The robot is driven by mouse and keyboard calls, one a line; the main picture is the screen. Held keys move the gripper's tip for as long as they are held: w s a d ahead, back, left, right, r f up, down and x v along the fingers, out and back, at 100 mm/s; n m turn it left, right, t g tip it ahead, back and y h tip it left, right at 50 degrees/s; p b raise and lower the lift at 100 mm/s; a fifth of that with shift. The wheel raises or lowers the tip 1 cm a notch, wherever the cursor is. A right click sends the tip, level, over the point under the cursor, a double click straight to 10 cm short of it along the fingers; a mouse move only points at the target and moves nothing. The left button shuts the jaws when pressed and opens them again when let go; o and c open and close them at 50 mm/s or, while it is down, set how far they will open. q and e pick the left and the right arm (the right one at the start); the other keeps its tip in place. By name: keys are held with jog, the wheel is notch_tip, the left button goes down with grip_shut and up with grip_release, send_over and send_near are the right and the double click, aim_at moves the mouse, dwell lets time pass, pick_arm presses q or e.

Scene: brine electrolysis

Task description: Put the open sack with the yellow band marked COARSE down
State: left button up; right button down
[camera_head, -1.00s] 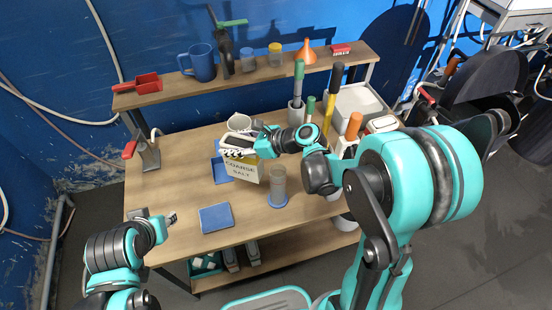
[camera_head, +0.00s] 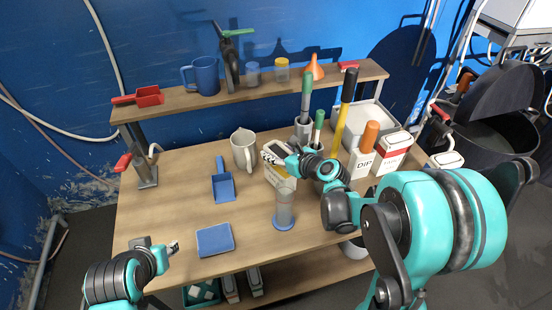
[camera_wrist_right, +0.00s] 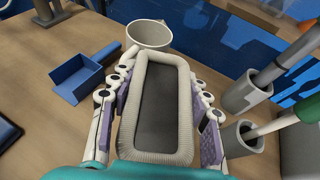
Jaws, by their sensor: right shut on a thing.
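The open sack (camera_head: 280,180), pale with a yellowish band, is between the fingers of my right gripper (camera_head: 284,158) over the middle of the table, right of the white jug (camera_head: 243,150). Its lettering is too small to read now. In the right wrist view the sack's thick beige rim (camera_wrist_right: 181,110) is open upward, with a dark inside. The right gripper's purple-padded fingers press both long sides. I cannot tell whether the sack's bottom touches the wooden table (camera_head: 185,190). My left gripper (camera_head: 172,247) is empty over the table's left front; its opening is unclear.
A blue scoop (camera_head: 222,182) lies left of the sack. A clear cylinder (camera_head: 284,208) on a blue base stands just in front. Pots with handled tools (camera_head: 303,131) and a DIP container (camera_head: 361,163) stand right.

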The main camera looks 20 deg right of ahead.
jog(key=shift+w+f, duration=0.1)
jog(key=shift+f, duration=0.8)
jog(key=shift+r, duration=0.1)
jog(key=c, duration=0.7)
grip_release()
jog(key=shift+c, duration=0.2)
